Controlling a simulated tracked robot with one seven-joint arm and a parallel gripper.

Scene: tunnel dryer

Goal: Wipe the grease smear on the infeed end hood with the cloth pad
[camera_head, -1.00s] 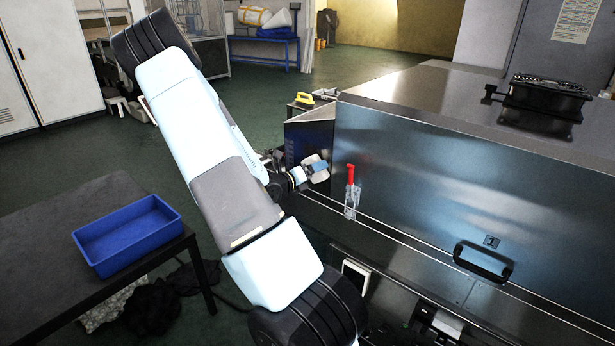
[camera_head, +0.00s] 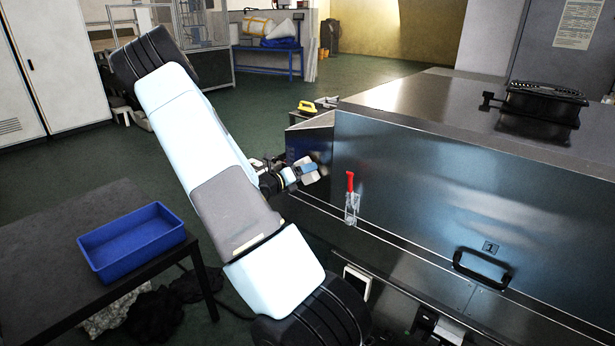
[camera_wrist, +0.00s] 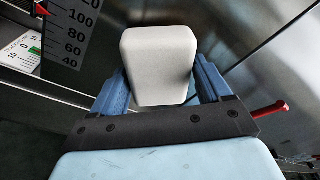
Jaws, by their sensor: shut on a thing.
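My gripper (camera_wrist: 160,88) is shut on a pale, rounded cloth pad (camera_wrist: 160,58), held between its two blue fingers in the wrist view. In the head view my gripper (camera_head: 300,172) is beside the near end of the steel dryer hood (camera_head: 310,142). The end face is dark and angled away, and part of it is behind my gripper. Whether the pad touches the steel cannot be told. I cannot make out the grease smear in either view.
A red-handled tool in a clear holder (camera_head: 351,198) is on the hood's long side, right of my gripper. A black handle (camera_head: 482,268) sticks out farther right. A blue tray (camera_head: 130,240) stands on a dark table (camera_head: 40,270) at left. A yellow-handled thing (camera_head: 306,106) is behind the hood.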

